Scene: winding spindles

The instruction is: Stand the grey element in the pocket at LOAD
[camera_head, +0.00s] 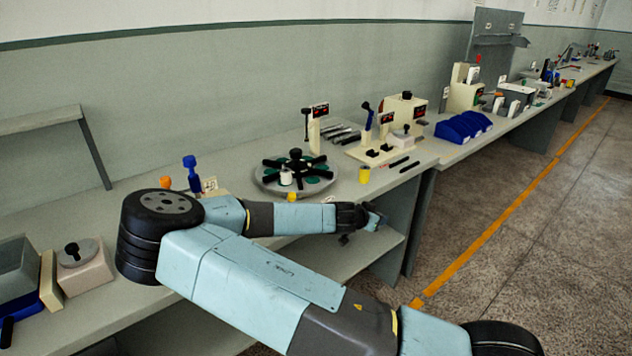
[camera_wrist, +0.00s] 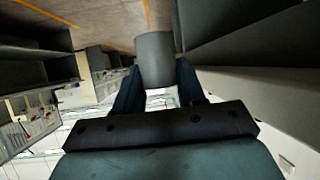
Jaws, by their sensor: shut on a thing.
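My gripper (camera_wrist: 155,84) is shut on the grey element (camera_wrist: 155,58), a plain dark grey cylinder that sticks out past the fingertips in the wrist view. In the head view my gripper (camera_head: 362,217) is in front of the bench edge, to the right of and nearer than the round turntable. The element cannot be made out clearly there. The grey turntable (camera_head: 264,184) lies on the bench with a black spoked hub (camera_head: 295,160) and green spots. A white cylinder (camera_head: 286,177) stands on it. I cannot read any LOAD label, so I cannot tell which pocket bears it.
A cream fixture with levers (camera_head: 370,150) and blue bins (camera_head: 462,127) stand farther right. A post with a red display (camera_head: 314,134) stands behind the turntable. The floor aisle (camera_head: 510,185) is clear.

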